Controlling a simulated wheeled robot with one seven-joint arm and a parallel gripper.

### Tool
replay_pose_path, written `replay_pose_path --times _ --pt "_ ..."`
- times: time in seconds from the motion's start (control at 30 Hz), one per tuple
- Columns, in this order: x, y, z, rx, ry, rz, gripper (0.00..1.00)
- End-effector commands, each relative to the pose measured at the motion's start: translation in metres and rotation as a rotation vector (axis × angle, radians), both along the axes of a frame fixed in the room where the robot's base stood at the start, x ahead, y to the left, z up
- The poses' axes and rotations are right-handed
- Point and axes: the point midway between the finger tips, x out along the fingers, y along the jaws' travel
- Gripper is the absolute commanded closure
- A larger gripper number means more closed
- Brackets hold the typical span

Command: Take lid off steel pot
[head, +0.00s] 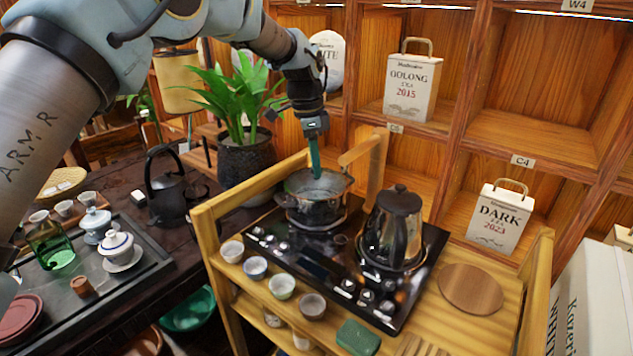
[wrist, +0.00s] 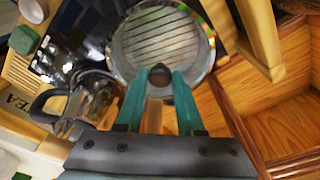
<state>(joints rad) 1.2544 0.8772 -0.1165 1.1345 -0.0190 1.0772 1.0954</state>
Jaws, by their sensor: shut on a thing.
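The steel pot (head: 312,207) stands on the left burner of a black cooktop. Its round, shiny lid (wrist: 160,40) shows in the wrist view, with pale stripes across it and a small dark knob (wrist: 160,77). My gripper (head: 315,174) points down over the pot in the head view. In the wrist view its two teal fingers (wrist: 160,80) are closed on the knob. The lid appears to lie at the pot's rim; I cannot tell whether there is a gap under it. The inside of the pot is hidden.
A dark kettle (head: 394,228) stands close to the right of the pot on the cooktop (head: 330,268). Several small cups line the front. A round wooden board (head: 470,288) lies to the right. A potted plant (head: 245,150) and wooden shelves (head: 450,130) stand behind.

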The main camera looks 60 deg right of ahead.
Motion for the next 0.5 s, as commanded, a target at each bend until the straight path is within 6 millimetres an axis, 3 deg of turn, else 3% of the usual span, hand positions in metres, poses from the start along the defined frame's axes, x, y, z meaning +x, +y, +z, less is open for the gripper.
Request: replay_pose_path --times 0.17,0.5 --pt "0.0 -0.0001 0.0005 -0.001 -0.001 0.0 1.0" --pt "0.0 -0.0002 0.0006 -0.001 0.0 0.0 1.0"
